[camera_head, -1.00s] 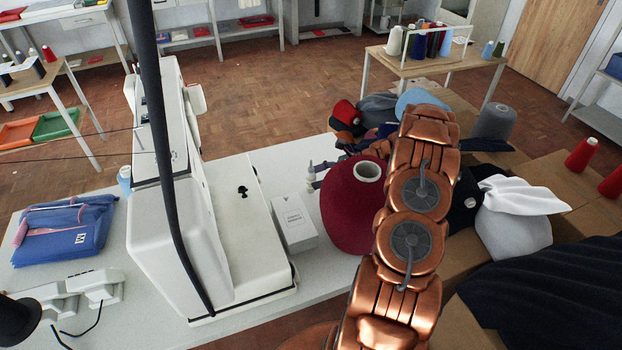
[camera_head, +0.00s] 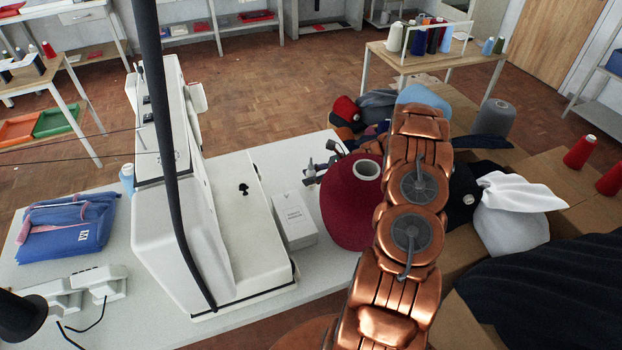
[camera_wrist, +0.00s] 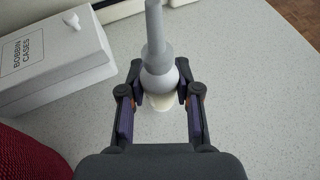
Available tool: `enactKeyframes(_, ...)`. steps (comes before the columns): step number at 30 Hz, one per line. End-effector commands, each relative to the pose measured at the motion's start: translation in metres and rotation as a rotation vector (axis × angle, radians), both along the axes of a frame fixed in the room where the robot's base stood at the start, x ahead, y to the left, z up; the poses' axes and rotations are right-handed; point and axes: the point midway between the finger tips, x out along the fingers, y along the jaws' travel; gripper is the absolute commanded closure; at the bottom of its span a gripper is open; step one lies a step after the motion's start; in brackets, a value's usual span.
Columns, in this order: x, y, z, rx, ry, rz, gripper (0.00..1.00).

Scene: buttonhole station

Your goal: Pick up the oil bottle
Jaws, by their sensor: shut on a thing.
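The oil bottle (camera_wrist: 158,72) has a grey tapering nozzle and a rounded grey shoulder, with a pale body below. In the wrist view it stands between the two dark fingers of my gripper (camera_wrist: 158,88), which press on it from both sides. Its lower part is mostly hidden beneath the shoulder. In the head view the bottle (camera_head: 309,171) shows small beside the white box, and my gripper (camera_head: 325,166) reaches it from behind the red cone. I cannot tell whether its base touches the table.
A white bobbin case box (camera_head: 293,220) stands close to the bottle, left of it in the wrist view. The white sewing machine (camera_head: 170,220) stands further left. The speckled table (camera_wrist: 240,70) is clear to the right in the wrist view.

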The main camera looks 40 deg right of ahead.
Motion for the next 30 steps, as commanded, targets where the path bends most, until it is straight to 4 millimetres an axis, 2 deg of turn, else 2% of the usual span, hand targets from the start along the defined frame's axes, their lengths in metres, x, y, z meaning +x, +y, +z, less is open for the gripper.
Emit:
enactKeyframes(1, 0.0, 0.0, 0.0, 0.0, 0.0, 0.0, 0.89)
enactKeyframes(4, 0.0, 0.0, 0.0, 0.0, 0.0, 0.0, 0.99)
enactKeyframes(17, 0.0, 0.0, 0.003, 0.0, 0.0, 0.0, 1.0)
enactKeyframes(23, 0.001, -0.001, 0.02, -0.004, -0.003, -0.001, 1.0)
enactKeyframes(30, 0.001, 0.0, 0.054, -0.002, -0.005, 0.001, 1.0)
